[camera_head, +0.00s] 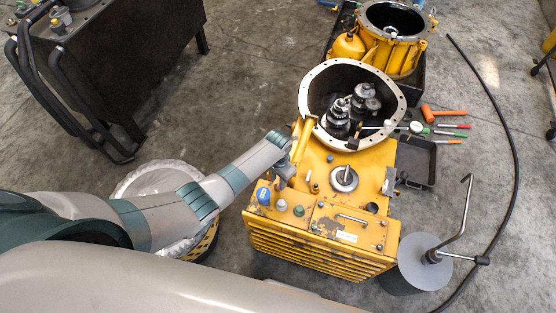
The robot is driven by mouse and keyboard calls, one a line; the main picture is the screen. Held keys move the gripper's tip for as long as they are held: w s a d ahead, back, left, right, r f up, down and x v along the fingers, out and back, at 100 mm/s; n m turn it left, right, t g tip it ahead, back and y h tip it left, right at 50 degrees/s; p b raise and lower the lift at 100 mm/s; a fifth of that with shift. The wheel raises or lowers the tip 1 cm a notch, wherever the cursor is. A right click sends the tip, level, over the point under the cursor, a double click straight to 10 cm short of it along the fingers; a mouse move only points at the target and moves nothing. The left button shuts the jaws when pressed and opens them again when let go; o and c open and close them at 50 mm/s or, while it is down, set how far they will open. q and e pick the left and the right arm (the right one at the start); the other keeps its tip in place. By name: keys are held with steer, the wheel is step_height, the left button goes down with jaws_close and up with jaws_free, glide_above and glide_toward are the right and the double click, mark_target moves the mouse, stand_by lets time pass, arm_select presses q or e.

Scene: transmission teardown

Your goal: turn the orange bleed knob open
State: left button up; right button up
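The yellow transmission housing (335,238) stands in the middle, with an open round bell (304,93) at its back that shows gears (338,118) inside. Small caps and fittings sit on its top, among them a blue cap (263,195), a pale cap (281,205), a green cap (299,210) and a small brownish fitting (315,188). I cannot clearly pick out an orange bleed knob. My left gripper (286,172) is over the housing's left side, beside a yellow tube (302,145). Its fingers are too small and dark to tell their opening. My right gripper is not in view.
An orange-headed hammer (428,113) and several hand tools lie right of the bell, near a black tray (429,146). A grey drum with a crank (423,262) stands at the lower right. A black hose (515,160) curves over the floor. A second yellow housing (398,55) stands behind.

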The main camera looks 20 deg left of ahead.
mark_target(278, 186)
arm_select(q)
step_height(278, 186, up, 14)
steer(key=shift+r, duration=0.15)
stand_by(0.4)
steer(key=shift+s, duration=0.1)
stand_by(0.4)
